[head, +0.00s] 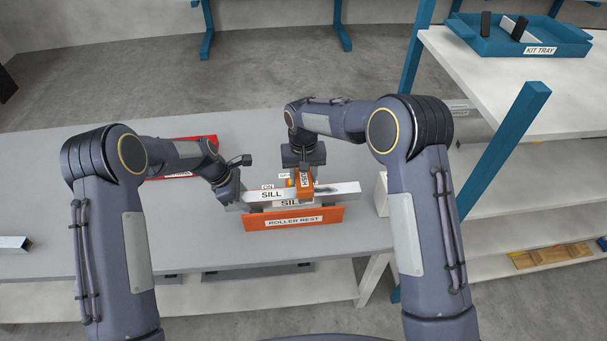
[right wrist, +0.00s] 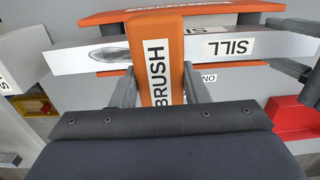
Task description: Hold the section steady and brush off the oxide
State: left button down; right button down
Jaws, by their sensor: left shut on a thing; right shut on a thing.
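The section, a long pale grey bar labelled SILL (head: 270,195), lies along the orange roller rest (head: 330,215). My left gripper (head: 242,200) is shut on its left end; it shows at the right of the right wrist view (right wrist: 290,68). My right gripper (head: 304,168) is shut on the orange brush (head: 305,184), above the section right of its middle. In the right wrist view the brush (right wrist: 154,50) crosses in front of the section (right wrist: 275,44). A dark oxide patch (right wrist: 108,54) shows on the section just beside the brush. The bristles are hidden, so contact cannot be told.
A red tray (head: 200,141) lies behind my left arm on the grey table (head: 170,235). A small block (head: 14,243) sits at the table's left. A blue kit tray (head: 520,40) stands on the shelf at upper right. The table's left part is mostly clear.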

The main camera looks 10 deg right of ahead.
jog(key=shift+f, duration=1.05)
jog(key=shift+d, duration=0.1)
jog(key=shift+d+r, duration=0.1)
jog(key=shift+d, duration=5.2)
jog(key=shift+f, duration=0.2)
jog(key=shift+a, duration=0.15)
jog(key=shift+a, duration=5.3)
jog(key=shift+r, duration=0.15)
